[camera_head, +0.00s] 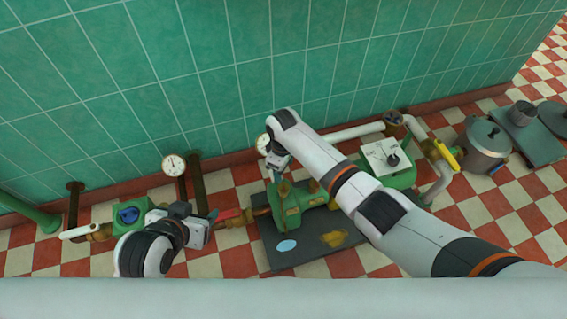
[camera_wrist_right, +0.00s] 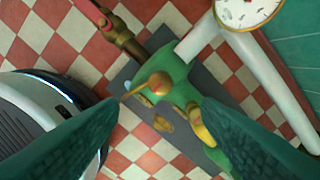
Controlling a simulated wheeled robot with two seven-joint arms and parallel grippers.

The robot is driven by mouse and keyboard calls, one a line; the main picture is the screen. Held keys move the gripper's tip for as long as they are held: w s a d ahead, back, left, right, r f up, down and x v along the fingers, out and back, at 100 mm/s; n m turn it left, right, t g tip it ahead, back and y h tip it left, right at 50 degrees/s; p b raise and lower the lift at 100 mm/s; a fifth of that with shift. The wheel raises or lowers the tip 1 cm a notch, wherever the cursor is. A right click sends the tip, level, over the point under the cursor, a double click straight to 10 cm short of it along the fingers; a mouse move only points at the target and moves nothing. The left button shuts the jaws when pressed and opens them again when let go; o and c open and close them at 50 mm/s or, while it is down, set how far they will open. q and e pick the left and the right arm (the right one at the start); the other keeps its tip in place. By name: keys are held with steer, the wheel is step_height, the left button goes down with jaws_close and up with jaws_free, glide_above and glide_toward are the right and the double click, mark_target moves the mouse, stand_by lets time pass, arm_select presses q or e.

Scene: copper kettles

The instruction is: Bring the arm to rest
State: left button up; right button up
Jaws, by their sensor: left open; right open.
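My left gripper (camera_head: 207,224) is at the left of the head view, above the floor by the pipe with the red handle. It is open and nothing shows in it. My right arm reaches in from the right across the green pump. My right gripper (camera_head: 277,168) hangs above the pump's left part, by a gauge. In the right wrist view its two dark green fingers (camera_wrist_right: 158,112) are wide apart. The green pump (camera_head: 290,205), with its brass knob (camera_wrist_right: 158,84), shows between and beyond them. Whether the fingers touch the pump is unclear.
A grey mat (camera_head: 268,252) lies under the pump. White-faced gauges (camera_head: 173,165) and pipes line the green tiled wall. A green box with a blue knob (camera_head: 128,215) is at left. A yellow-handled valve (camera_head: 446,155) and grey pot (camera_head: 487,140) stand right.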

arm_select(q)
steer(key=shift+s+a+f, duration=0.1)
steer(key=shift+s+f, duration=0.05)
steer(key=shift+s, duration=0.15)
stand_by(0.4)
